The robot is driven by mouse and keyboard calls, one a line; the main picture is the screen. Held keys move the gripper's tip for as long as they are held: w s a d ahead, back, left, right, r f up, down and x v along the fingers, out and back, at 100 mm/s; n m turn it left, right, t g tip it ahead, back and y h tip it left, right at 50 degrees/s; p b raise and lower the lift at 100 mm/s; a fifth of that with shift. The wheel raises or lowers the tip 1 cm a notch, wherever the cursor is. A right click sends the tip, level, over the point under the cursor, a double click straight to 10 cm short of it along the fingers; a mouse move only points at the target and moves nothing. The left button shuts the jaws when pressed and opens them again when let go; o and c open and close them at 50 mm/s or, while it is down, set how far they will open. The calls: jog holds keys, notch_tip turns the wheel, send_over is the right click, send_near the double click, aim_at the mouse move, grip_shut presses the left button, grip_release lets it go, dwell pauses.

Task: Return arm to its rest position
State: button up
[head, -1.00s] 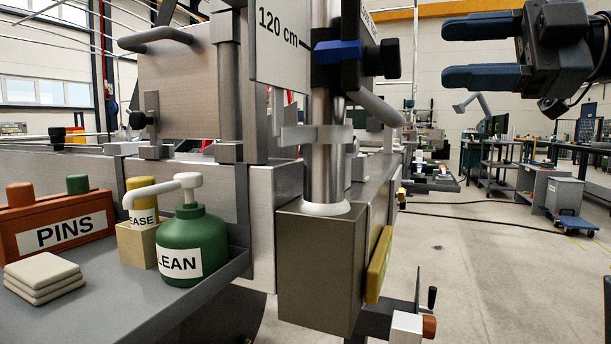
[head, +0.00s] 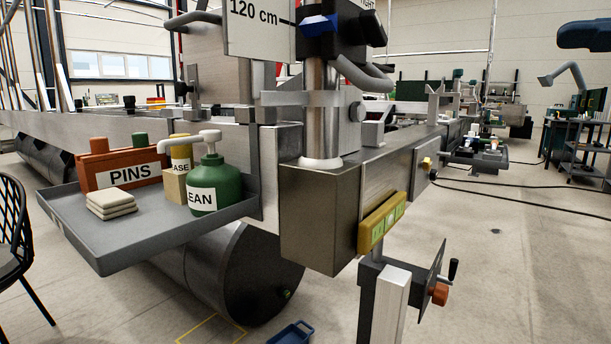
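One dark blue finger of my gripper (head: 588,35) shows at the upper right edge of the head view. The rest of the gripper and the arm are outside the picture, so its opening cannot be judged. Nothing is seen held by the visible finger. The finger is in the air, well to the right of the steel post (head: 322,120) with the "120 cm" sign (head: 262,12) and a blue clamp piece (head: 320,23).
A grey tray (head: 150,240) at left carries an orange PINS box (head: 115,178), a green pump bottle (head: 215,185), a yellow container (head: 181,155) and stacked pads (head: 110,203). A crank (head: 440,290) juts out below the steel beam (head: 310,215). Open floor lies at right.

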jog(key=w+f+m+t+h, duration=0.3)
jog(key=f+m, duration=0.4)
jog(key=f, duration=0.5)
jog(key=w+f+m+t+h, duration=0.2)
jog(key=w+f+m+t, duration=0.15)
jog(key=f+m, duration=0.65)
jog(key=s+a+f+m+h, duration=0.1)
jog(key=s+f+m+h, duration=0.15)
jog(key=s+f, duration=0.5)
jog(key=s+a+f+m+h, duration=0.15)
jog(key=s+f+h, duration=0.25)
jog(key=f, duration=0.6)
jog(key=s+f+m+h, duration=0.3)
jog(key=s+f, duration=0.3)
jog(key=f, duration=0.3)
jog(key=s+a+n+g, duration=0.1)
jog(key=s+a+g, duration=0.15)
jog(key=s, duration=2.25)
notch_tip(320, 180, up, 18)
jog(key=p, duration=1.8)
jog(key=shift+a, duration=0.2)
